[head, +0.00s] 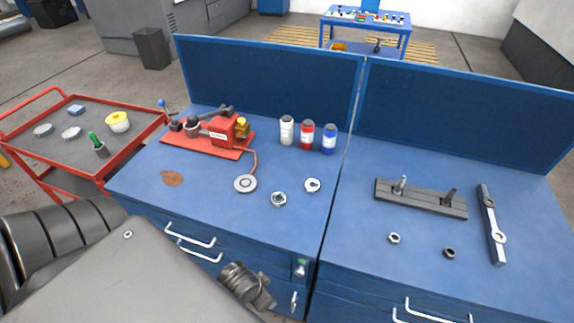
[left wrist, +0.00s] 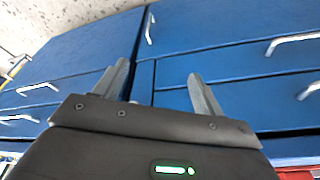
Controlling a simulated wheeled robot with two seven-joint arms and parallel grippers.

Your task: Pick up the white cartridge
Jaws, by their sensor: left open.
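The white cartridge (head: 287,131) stands upright on the blue workbench top, near the back panel. It is the leftmost of three cartridges, beside a red one (head: 307,136) and a blue one (head: 329,140). My left gripper (left wrist: 160,82) shows in the left wrist view with its fingers apart and nothing between them. It faces the blue drawer fronts (left wrist: 215,75), away from the cartridge, which is not in that view. I cannot make out the left fingers in the head view. My right gripper is in neither view.
A red valve fixture (head: 215,133) stands left of the cartridges. A grey disc (head: 245,184) and metal rings (head: 279,199) lie in front. A dark base with pins (head: 421,197) and a long bar (head: 491,225) lie right. Drawer handles (head: 191,234) project from the bench front.

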